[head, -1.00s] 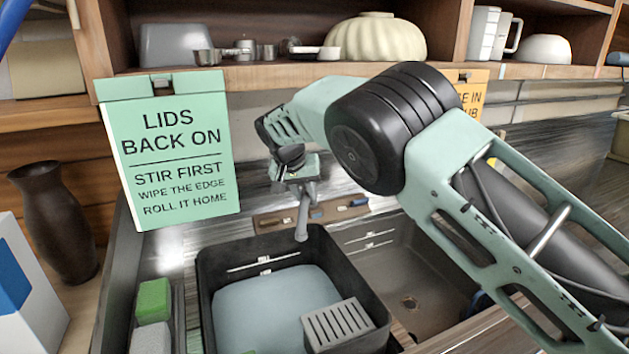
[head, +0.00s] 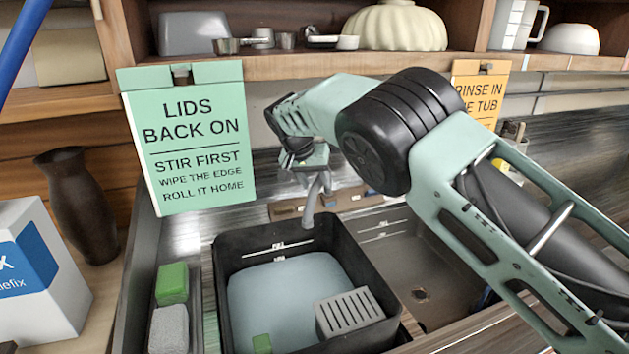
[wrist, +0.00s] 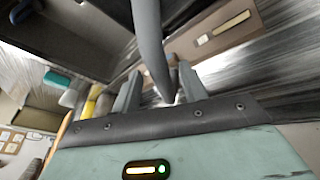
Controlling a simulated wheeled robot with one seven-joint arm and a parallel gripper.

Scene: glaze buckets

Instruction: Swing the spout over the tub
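The grey spout (head: 310,208) hangs down from behind my gripper in the head view. The tub stands in the sink and holds pale blue liquid and a grey slotted block. In the wrist view the spout (wrist: 150,45) runs down between the two fingers of my gripper (wrist: 160,92). The fingers are apart, with visible gaps beside the spout. Contact cannot be told.
A bare sink basin (head: 425,285) lies right of the tub. A green sponge (head: 172,283) and a grey block (head: 169,330) lie at its left. A hanging green sign (head: 195,145) and a shelf (head: 300,63) are behind. A dark vase (head: 80,205) and white box (head: 35,270) stand left.

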